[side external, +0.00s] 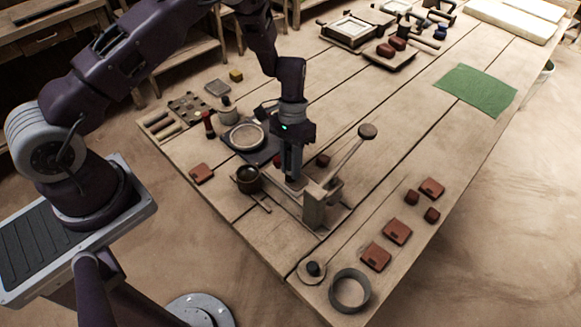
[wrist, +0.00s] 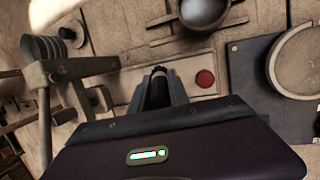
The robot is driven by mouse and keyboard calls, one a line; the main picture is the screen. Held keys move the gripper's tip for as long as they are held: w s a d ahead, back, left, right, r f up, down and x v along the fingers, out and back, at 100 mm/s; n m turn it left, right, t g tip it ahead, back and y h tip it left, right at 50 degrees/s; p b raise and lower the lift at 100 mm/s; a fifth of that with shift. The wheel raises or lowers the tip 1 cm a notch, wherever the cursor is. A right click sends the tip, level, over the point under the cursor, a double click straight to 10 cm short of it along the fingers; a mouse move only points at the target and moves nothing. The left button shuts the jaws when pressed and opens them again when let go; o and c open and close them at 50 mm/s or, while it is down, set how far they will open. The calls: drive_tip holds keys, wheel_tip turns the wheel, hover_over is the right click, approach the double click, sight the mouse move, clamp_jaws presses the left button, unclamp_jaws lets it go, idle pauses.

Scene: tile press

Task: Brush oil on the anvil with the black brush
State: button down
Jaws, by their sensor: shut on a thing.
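My gripper (side external: 290,176) points down just left of the lever press (side external: 318,205), low over the press's base. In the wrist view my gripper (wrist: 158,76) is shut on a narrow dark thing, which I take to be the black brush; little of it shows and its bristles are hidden. The press, with its lever and upright, also stands at the left of the wrist view (wrist: 80,68). The anvil is not clearly visible; my gripper and the press frame cover that area. A dark pot (side external: 248,180) stands left of my gripper; it also shows in the wrist view (wrist: 203,14).
A dark board with a round pale plate (side external: 246,138) lies behind the pot. The press lever with its round knob (side external: 368,131) rises to the right of my gripper. Reddish tiles (side external: 397,231) and a ring (side external: 350,290) lie at the front right. A green mat (side external: 475,90) lies farther back.

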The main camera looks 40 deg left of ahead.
drive_tip(key=shift+w, duration=2.35)
drive_tip(key=shift+s, duration=3.2)
drive_tip(key=shift+f, duration=0.35)
drive_tip(key=shift+r, duration=3.65)
drive_tip(key=shift+w, duration=0.1)
